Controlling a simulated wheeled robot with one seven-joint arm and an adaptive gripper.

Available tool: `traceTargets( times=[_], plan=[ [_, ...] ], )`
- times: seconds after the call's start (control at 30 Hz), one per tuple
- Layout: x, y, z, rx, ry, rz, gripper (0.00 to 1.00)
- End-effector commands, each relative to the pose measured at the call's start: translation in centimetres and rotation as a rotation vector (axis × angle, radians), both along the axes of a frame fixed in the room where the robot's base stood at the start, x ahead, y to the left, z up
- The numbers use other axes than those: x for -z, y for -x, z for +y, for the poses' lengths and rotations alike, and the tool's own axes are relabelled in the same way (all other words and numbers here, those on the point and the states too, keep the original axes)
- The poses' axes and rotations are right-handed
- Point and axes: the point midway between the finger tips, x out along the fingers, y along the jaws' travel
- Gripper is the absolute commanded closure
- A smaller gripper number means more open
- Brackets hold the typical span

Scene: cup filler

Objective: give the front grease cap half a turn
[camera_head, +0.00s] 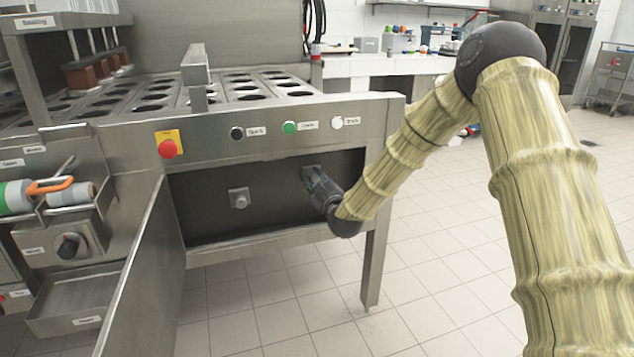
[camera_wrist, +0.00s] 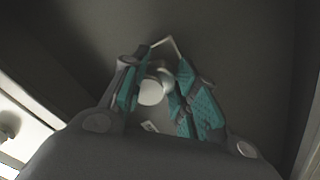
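A pale round grease cap (camera_wrist: 151,92) sits between my gripper's two teal-padded fingers in the wrist view. It stands on a small plate on a dark wall. The pads lie close against both sides of it, so my gripper (camera_wrist: 161,84) looks shut on it. In the head view my gripper (camera_head: 311,179) reaches into the open bay at its right end and hides most of this fitting. A second grease cap (camera_head: 240,201) on a square plate stays in plain sight left of my gripper, untouched. No names on the two fittings can be read.
The open door (camera_head: 135,275) hangs at the bay's left. Above the bay run a red stop button (camera_head: 168,149) and several smaller buttons on the front panel (camera_head: 350,110). A table leg (camera_head: 375,255) stands right of the bay. The tiled floor in front is clear.

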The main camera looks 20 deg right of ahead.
Motion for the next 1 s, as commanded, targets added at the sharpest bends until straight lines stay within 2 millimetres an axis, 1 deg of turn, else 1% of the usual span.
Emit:
traceTargets(
  times=[0.07, 0.3, 0.47, 0.67, 1.0],
  plan=[
    [0.02, 0.01, 0.01, 0.0, 0.0, 0.0, 0.95],
    [-0.01, 0.02, 0.0, 0.0, -0.012, 0.0, 0.95],
    [-0.09, 0.02, -0.01, 0.0, -0.062, 0.002, 0.95],
    [-0.11, 0.03, 0.0, 0.0, -0.192, 0.008, 0.95],
    [-0.07, 0.02, 0.01, 0.001, -0.508, 0.018, 0.95]
  ],
)
